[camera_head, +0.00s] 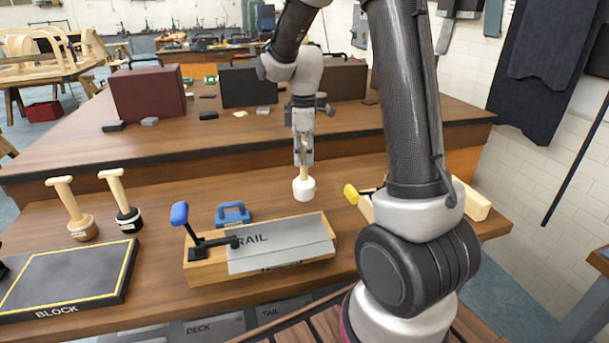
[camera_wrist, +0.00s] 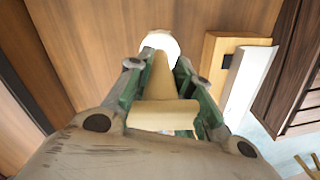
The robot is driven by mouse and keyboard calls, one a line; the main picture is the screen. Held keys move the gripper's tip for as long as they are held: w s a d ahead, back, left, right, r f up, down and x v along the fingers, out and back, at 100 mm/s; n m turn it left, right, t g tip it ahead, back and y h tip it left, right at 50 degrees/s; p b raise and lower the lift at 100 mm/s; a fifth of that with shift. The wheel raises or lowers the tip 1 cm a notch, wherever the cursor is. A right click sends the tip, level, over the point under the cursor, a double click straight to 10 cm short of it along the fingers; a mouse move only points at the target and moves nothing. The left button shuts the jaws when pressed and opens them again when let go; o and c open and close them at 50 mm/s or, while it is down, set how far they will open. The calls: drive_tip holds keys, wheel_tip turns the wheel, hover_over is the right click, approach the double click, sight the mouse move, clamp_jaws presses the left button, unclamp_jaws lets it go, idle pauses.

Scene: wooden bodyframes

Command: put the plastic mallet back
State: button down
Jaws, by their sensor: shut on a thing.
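The plastic mallet has a white head (camera_head: 304,190) and a pale wooden handle (camera_head: 304,158). My gripper (camera_head: 303,160) is shut on the handle from above, and the mallet hangs head down over the front bench, behind the RAIL box. I cannot tell whether its head touches the bench. In the wrist view, the white head (camera_wrist: 160,43) shows beyond the fingertips (camera_wrist: 158,75), with the handle (camera_wrist: 160,85) between the fingers. Two other mallets stand head down at the left: one with a tan head (camera_head: 82,228) and one with a black-and-white head (camera_head: 128,219).
The RAIL box (camera_head: 285,250) with a blue-handled clamp (camera_head: 180,214) is at the front middle. A blue handled piece (camera_head: 233,213) is behind it. A black BLOCK board (camera_head: 60,283) lies at front left. A yellow-tipped tool (camera_head: 351,194) lies to the right. The raised shelf holds dark boxes.

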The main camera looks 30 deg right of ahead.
sight(304, 168)
drive_tip(key=shift+f, duration=2.15)
drive_tip(key=c, duration=1.3)
unclamp_jaws()
drive_tip(key=shift+f, duration=0.1)
drive_tip(key=shift+o, duration=0.2)
wheel_tip(304, 168, up, 12)
drive_tip(key=shift+f, duration=0.2)
drive_tip(key=shift+r, duration=0.3)
drive_tip(key=s+r+m+t, duration=0.2)
drive_tip(key=s+m, duration=0.4)
drive_tip(key=s, duration=0.6)
drive_tip(key=s+r+m+t, duration=0.2)
drive_tip(key=s+m, duration=0.4)
drive_tip(key=s, duration=0.6)
drive_tip(key=shift+s+d+r+t, duration=0.25)
drive_tip(key=shift+s+r+t, duration=0.1)
drive_tip(key=shift+r, duration=0.45)
